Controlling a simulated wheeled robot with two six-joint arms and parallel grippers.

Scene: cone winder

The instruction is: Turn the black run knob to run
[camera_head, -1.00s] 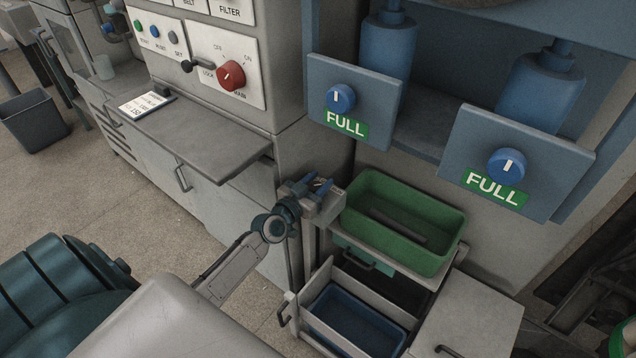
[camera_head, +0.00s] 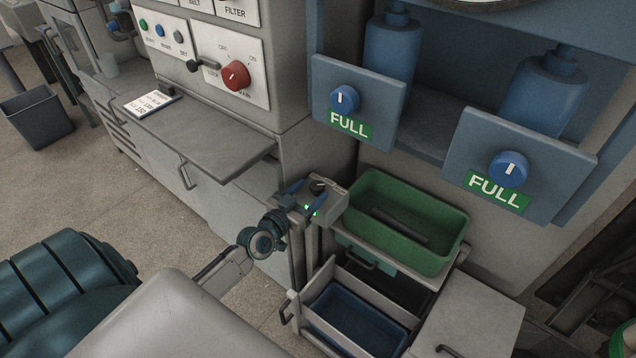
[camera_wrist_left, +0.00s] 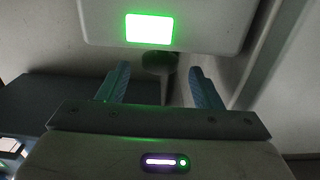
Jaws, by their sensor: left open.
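The black run knob (camera_head: 318,186) sits on a small grey box (camera_head: 334,196) on a post, left of the green bin in the head view. My left gripper (camera_head: 305,195) is open just in front of the box, its blue fingers pointing at the knob. In the left wrist view the dark knob (camera_wrist_left: 158,62) shows beyond and between the two open fingertips (camera_wrist_left: 158,85), with nothing gripped. A lamp (camera_wrist_left: 148,28) on the box glows green. I cannot make out the knob's pointer or markings. My right gripper is not in view.
A green bin (camera_head: 458,238) stands right of the box, above a drawer with a blue tray (camera_head: 352,322). A grey shelf (camera_head: 205,140) juts out at left. A red main switch (camera_head: 235,76) and two blue knobs (camera_head: 345,99) (camera_head: 508,169) are on panels above.

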